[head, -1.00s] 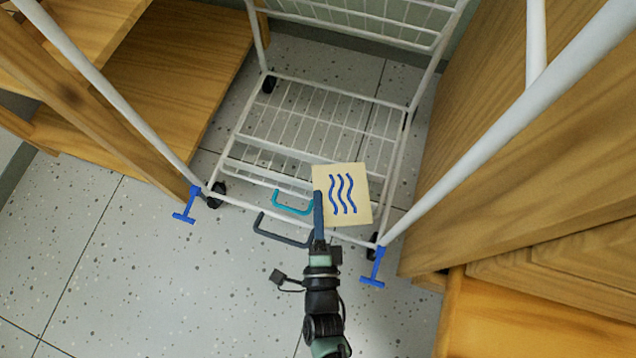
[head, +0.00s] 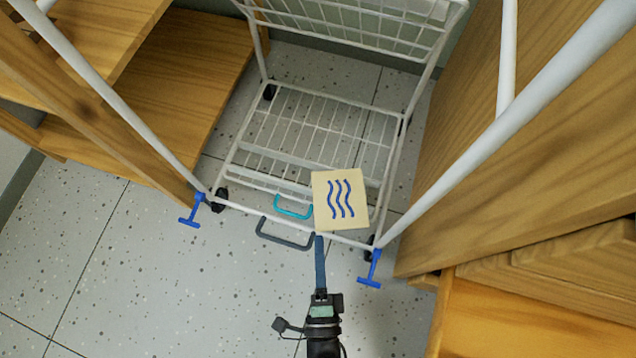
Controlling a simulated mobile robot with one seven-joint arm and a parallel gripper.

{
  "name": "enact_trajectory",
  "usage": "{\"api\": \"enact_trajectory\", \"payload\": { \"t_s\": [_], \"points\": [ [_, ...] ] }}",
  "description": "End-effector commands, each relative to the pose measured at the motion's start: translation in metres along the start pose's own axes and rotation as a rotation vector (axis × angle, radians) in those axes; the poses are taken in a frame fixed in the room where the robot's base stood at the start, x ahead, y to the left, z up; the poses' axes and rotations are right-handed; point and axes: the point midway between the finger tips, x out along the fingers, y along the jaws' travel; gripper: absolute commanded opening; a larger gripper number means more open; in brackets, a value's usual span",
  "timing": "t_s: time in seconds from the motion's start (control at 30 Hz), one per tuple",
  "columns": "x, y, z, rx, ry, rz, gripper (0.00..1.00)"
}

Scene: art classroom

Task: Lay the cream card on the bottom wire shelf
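The cream card (head: 340,200), square with three wavy blue lines, is at the front right of the bottom wire shelf (head: 315,134) of a white wire cart. Its near edge is close to the shelf's front rail (head: 248,211). It appears to lie on the shelf, though its underside is hidden. My gripper (head: 319,240) shows edge-on as a narrow slate-blue bar just below the card's near left corner. A small gap or light contact cannot be told apart. Its finger opening is not visible.
A teal handle (head: 293,211) and a dark grey handle (head: 284,239) sit left of the card at the cart's front. Blue caster pedals (head: 192,210) flank it. Wooden shelving (head: 165,90) stands left and a wooden cabinet (head: 530,170) right. Speckled floor (head: 170,290) is clear in front.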

Motion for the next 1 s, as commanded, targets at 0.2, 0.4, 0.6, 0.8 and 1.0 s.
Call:
{"api": "enact_trajectory", "payload": {
  "t_s": [0.2,0.4,0.6,0.8,1.0],
  "points": [
    [-0.029,-0.001,0.000,0.000,0.001,0.002,0.34],
    [-0.035,0.000,0.000,0.001,0.000,0.000,0.34],
    [-0.035,0.000,0.000,0.001,0.000,-0.001,0.34],
    [-0.035,0.000,0.000,0.001,0.000,-0.001,0.34],
    [-0.035,0.000,0.000,0.001,0.000,0.000,0.34]
  ]
}}
